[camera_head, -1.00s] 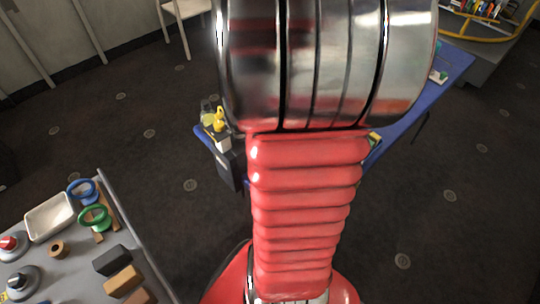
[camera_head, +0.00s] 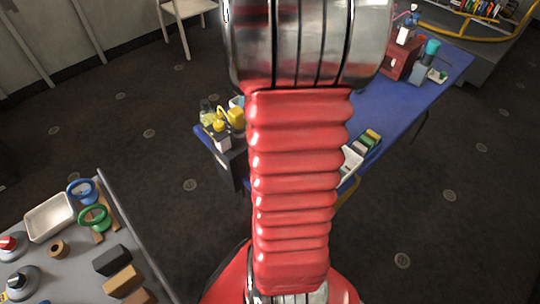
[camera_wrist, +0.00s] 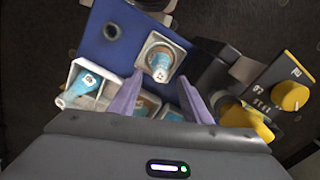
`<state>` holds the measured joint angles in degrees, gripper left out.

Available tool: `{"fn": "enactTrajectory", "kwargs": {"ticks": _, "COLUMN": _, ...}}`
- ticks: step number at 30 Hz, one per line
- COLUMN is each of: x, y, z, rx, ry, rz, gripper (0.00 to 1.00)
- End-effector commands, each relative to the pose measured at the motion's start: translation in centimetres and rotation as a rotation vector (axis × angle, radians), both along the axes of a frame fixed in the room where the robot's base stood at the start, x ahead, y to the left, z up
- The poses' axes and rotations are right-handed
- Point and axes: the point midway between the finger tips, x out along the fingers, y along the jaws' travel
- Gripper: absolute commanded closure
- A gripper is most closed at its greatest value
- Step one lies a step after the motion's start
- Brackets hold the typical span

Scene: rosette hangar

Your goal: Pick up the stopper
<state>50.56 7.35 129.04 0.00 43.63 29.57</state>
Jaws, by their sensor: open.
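My gripper (camera_wrist: 158,98) shows in the wrist view as two purple fingers, spread apart with no object clearly held between them. Beyond the fingertips, a small blue piece with a pale end (camera_wrist: 160,64) sits in a square pale holder (camera_wrist: 177,45). A similar blue piece (camera_wrist: 83,87) lies in a white holder (camera_wrist: 107,91) to the left. More pale and blue parts show between and beside the fingers, partly hidden. I cannot tell for sure which piece is the stopper. In the head view my arm hides the gripper.
The blue table (camera_head: 385,105) carries yellow-topped items (camera_head: 222,120), a red box (camera_head: 402,60) and a tray of small blocks (camera_head: 358,152). In the wrist view a dark box with a yellow knob (camera_wrist: 290,96) stands close on the right. A grey bench (camera_head: 75,255) holds several objects.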

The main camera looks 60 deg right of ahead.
Motion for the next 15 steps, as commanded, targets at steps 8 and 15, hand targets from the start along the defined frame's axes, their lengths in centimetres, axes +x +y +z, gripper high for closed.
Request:
{"fn": "enactTrajectory", "kwargs": {"ticks": 8, "x": 0.0, "y": 0.0, "z": -2.6, "rx": 0.000, "ry": 0.000, "rz": 0.000, "gripper": 0.56}}
{"fn": "enactTrajectory", "kwargs": {"ticks": 15, "x": 0.0, "y": 0.0, "z": -2.6, "rx": -0.001, "ry": 0.000, "rz": -0.001, "gripper": 0.56}}
